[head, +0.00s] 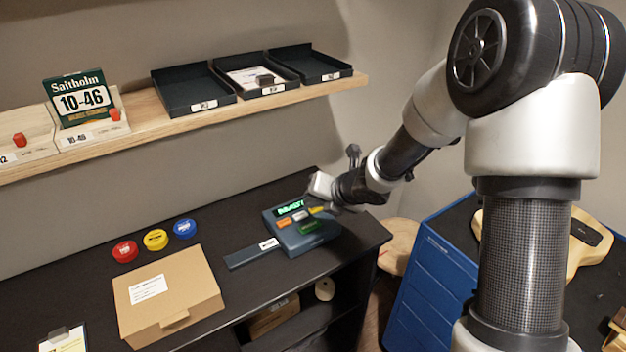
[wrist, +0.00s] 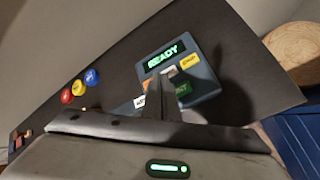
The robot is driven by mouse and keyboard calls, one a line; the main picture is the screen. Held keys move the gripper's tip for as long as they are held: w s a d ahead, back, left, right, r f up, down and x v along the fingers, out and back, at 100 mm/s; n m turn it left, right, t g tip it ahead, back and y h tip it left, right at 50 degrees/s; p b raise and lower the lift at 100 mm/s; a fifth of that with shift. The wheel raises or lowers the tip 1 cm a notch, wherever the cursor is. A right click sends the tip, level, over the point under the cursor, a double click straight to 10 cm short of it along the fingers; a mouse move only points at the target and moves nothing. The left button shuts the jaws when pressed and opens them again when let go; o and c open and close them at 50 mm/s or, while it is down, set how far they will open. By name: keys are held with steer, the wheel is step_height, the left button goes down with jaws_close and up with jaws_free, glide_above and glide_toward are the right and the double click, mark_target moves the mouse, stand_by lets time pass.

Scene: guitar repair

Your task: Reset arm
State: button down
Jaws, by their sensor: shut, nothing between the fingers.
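My gripper (wrist: 169,90) is at the end of my arm, above the black bench near its right end. In the wrist view its fingers are together, with nothing between them. They point at a grey-blue button box (wrist: 205,72) with a green lit display reading READY and several coloured buttons. In the wrist view the fingers cover part of the buttons. The button box also shows in the head view (head: 318,238), just below and left of my gripper. I cannot tell whether the fingertips touch it.
A cardboard box (head: 168,296) and red (head: 125,251), yellow (head: 155,240) and blue (head: 185,228) round tins are on the bench (head: 85,293). A wooden shelf (head: 140,105) with black trays runs above. A blue cabinet (head: 432,275) with a guitar body stands at right.

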steer(key=s+d+r+m+h+p, duration=0.1)
steer(key=s+d+r+m+h, duration=0.2)
steer(key=d+r+m, duration=0.35)
steer(key=s+d+r+m+t+h+p, duration=0.1)
steer(key=s+d+r+m+h, duration=0.1)
steer(key=s+d+r+m, duration=0.35)
steer(key=s+d+r+m+h+p, duration=0.1)
steer(key=d+r+m+h, duration=0.2)
steer(key=d+r+m, duration=0.35)
steer(key=s+a+r+m+g+y+p, duration=0.1)
steer(key=s+r+m, duration=0.1)
steer(key=s+m, duration=0.6)
steer(key=s+a+r+m+g+y, duration=0.1)
steer(key=s+r+m, duration=0.2)
steer(key=s+m, duration=0.5)
steer(key=s, duration=0.5)
steer(key=shift+a+r+p, duration=0.25)
steer(key=shift+r+p, duration=0.1)
steer(key=shift+m, duration=0.25)
